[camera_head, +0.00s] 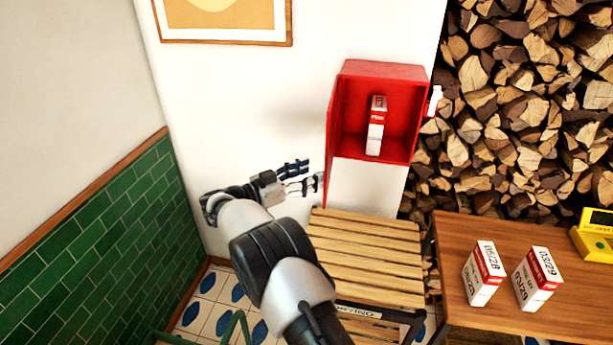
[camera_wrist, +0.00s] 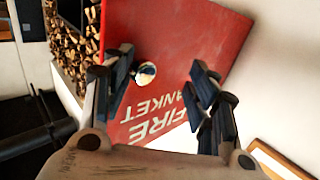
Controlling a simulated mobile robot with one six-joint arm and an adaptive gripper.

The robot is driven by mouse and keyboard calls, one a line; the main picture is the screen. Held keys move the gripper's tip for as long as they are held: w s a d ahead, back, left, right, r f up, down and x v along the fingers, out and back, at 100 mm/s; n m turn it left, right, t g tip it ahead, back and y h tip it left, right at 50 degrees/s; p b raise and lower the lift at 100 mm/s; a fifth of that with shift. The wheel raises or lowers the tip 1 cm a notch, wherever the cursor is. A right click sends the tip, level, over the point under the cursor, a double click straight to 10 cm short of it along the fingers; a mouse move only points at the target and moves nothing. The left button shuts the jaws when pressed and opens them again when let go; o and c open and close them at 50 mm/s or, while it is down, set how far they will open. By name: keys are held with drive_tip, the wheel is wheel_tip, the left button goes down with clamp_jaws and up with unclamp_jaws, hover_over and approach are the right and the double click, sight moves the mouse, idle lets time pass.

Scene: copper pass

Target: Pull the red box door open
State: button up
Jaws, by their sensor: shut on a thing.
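The red box (camera_head: 375,73) hangs on the white wall with its front open. A white and red carton (camera_head: 376,126) stands inside. Its door (camera_head: 331,150) shows nearly edge-on, swung out at the left side. In the wrist view the red door (camera_wrist: 185,35) faces me, with white "FIRE BLANKET" lettering and a round shiny knob (camera_wrist: 146,73). My gripper (camera_head: 314,172) is at the door's outer face. Its fingers (camera_wrist: 163,68) look spread either side of the view, the knob close beside the left one. The exact contact is partly hidden.
A slatted wooden rack (camera_head: 366,250) stands below the box. At the right, a wooden table (camera_head: 445,235) carries two cartons (camera_head: 484,273) and a yellow device (camera_head: 597,235). Stacked firewood (camera_head: 520,100) fills the back right. Green tiles (camera_head: 90,245) cover the left wall.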

drive_tip(key=shift+a+r, duration=0.2)
drive_tip(key=shift+r, duration=0.3)
drive_tip(key=v, duration=1.1)
drive_tip(key=shift+s+a+f, duration=0.3)
drive_tip(key=shift+f, duration=0.1)
